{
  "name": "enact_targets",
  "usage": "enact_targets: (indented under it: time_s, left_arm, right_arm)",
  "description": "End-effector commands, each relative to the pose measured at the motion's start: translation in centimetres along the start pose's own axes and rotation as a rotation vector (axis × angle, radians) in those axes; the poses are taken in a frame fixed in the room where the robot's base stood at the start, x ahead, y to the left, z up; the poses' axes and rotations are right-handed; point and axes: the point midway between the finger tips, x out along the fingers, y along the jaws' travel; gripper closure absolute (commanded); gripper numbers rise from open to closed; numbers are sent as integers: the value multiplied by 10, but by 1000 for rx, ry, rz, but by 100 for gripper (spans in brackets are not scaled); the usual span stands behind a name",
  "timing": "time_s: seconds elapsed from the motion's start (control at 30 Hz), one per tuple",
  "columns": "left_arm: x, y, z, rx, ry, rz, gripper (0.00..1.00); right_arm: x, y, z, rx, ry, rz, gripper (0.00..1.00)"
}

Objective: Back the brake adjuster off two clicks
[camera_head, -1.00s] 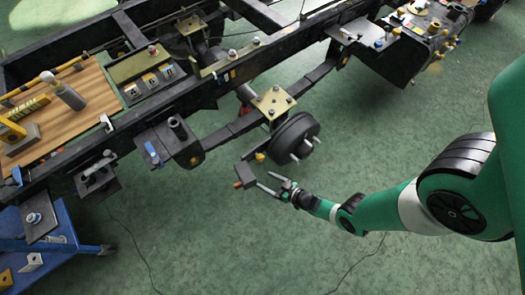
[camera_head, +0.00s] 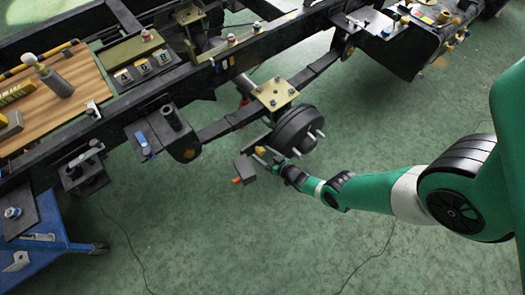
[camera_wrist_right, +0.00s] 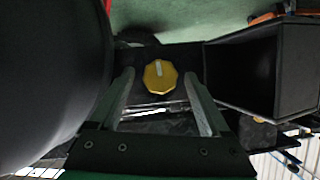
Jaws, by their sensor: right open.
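The brake adjuster looks to be the yellow faceted knob (camera_head: 261,150) beside the black brake drum (camera_head: 296,130). In the right wrist view the yellow knob (camera_wrist_right: 160,76) has a pale bar mark across its face, pointing nearly straight up. My right gripper (camera_wrist_right: 159,75) is open, with one finger on each side of the knob and a visible gap on both sides. In the head view my right gripper (camera_head: 268,157) is at the knob and partly covers it. My left gripper is not in view.
The drum (camera_wrist_right: 45,80) fills the left of the right wrist view, close to the gripper. A dark box (camera_wrist_right: 255,70) stands close on the right; in the head view the box (camera_head: 245,169) has an orange tip.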

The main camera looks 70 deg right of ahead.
Motion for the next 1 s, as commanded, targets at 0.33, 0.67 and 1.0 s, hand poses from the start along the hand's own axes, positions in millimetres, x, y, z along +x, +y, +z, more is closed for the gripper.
enact_targets:
  time_s: [0.33,0.67,1.0]
  left_arm:
    - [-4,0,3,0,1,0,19]
    - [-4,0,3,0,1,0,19]
    - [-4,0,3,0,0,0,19]
  right_arm:
    - [8,0,-1,1,0,1,19]
    - [8,0,-1,1,0,0,77]
    - [8,-1,-1,-32,2,12,100]
